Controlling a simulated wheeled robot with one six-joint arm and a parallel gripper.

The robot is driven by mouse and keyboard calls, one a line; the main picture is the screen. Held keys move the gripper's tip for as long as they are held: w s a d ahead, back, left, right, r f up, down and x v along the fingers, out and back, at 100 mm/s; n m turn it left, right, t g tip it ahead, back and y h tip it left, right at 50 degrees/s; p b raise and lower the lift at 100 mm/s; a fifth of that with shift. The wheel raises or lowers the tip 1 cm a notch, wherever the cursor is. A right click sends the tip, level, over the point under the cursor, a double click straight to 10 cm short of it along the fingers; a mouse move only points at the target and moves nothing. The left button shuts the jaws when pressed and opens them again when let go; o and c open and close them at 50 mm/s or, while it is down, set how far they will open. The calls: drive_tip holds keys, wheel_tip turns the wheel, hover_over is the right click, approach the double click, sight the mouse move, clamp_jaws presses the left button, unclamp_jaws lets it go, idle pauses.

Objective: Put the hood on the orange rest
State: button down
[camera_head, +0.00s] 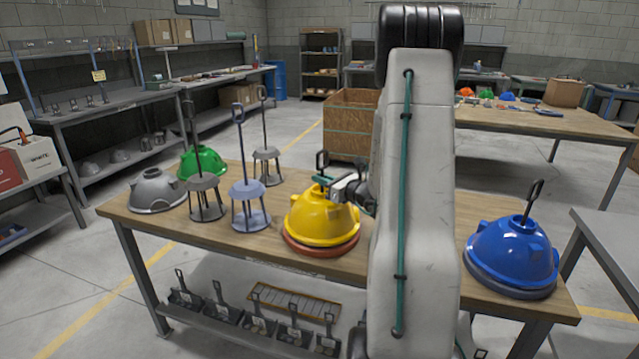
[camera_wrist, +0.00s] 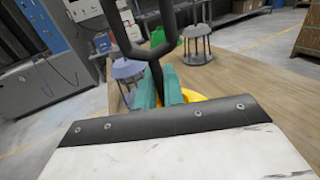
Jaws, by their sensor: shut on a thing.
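The yellow hood (camera_head: 318,218) is upright at the middle of the wooden table, directly over the orange rest (camera_head: 320,249). The rest's rim shows below the hood's edge and no clear gap shows between them. My gripper (camera_head: 324,180) is at the hood's top, its teal fingers shut on the hood's black looped handle. In the wrist view the fingers (camera_wrist: 158,88) close around the handle's dark stem, with its loop rising above them. Only a sliver of the yellow hood (camera_wrist: 194,96) shows there, behind the fingers. My arm covers the area just right of the hood.
Stands with tall looped rods, including a lavender one (camera_head: 249,205) and a dark grey one (camera_head: 204,198), are left of the hood. A grey hood (camera_head: 157,192) and a green hood (camera_head: 203,162) are farther left. A blue hood (camera_head: 512,255) sits at the right end.

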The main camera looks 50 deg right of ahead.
drive_tip(key=shift+f, duration=0.4)
drive_tip(key=c, duration=1.5)
unclamp_jaws()
